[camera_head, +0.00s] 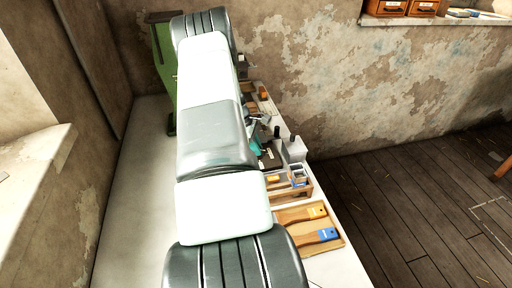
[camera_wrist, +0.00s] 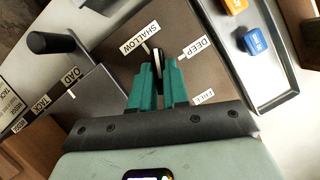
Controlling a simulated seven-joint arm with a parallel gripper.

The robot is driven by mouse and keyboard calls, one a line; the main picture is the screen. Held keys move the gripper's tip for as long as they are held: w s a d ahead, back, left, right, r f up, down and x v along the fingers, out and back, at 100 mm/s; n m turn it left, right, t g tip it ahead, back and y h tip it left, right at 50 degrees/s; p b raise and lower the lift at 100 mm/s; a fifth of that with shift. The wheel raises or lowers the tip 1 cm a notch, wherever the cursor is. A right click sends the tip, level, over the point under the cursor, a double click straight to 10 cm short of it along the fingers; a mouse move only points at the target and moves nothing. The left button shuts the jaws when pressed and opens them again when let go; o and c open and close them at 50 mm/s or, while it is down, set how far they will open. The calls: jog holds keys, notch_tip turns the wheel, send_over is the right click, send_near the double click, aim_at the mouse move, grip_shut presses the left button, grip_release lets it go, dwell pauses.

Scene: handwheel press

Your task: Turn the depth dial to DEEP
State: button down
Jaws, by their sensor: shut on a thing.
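The depth dial (camera_wrist: 158,61) is a small dark knob on a brown panel (camera_wrist: 185,75) in the wrist view. The SHALLOW label (camera_wrist: 139,40) lies to its upper left, the DEEP label (camera_wrist: 198,48) to its upper right and the FREE label (camera_wrist: 203,95) to its lower right. My gripper (camera_wrist: 158,76) has its teal fingers shut on the dial, one on each side. The dial's visible end points up between SHALLOW and DEEP. The fingers hide its lower part. In the head view my gripper (camera_head: 256,146) shows only partly beside my arm, and the dial cannot be made out.
A black handle (camera_wrist: 50,42) stands left of the panel, near a labelled plate (camera_wrist: 45,108). A grey tray (camera_wrist: 273,98) with blue and orange pieces lies to the right. In the head view, a wooden brush tray (camera_head: 290,216) lies at the bench's near right. A green machine (camera_head: 160,62) stands at the back.

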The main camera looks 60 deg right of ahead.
jog(key=m+y, duration=0.1)
jog(key=m, duration=0.2)
jog(key=m+y, duration=0.1)
jog(key=m, duration=0.2)
jog(key=shift+d+m+y, duration=0.2)
jog(key=shift+m+y, duration=0.1)
jog(key=m+y, duration=0.1)
jog(key=m, duration=0.2)
jog(key=m+t+y, duration=0.1)
jog(key=m, duration=0.2)
jog(key=shift+d, duration=0.15)
jog(key=shift+m, duration=0.3)
jog(key=c, duration=1.1)
grip_release()
jog(key=v, duration=1.1)
jog(key=shift+s, duration=0.2)
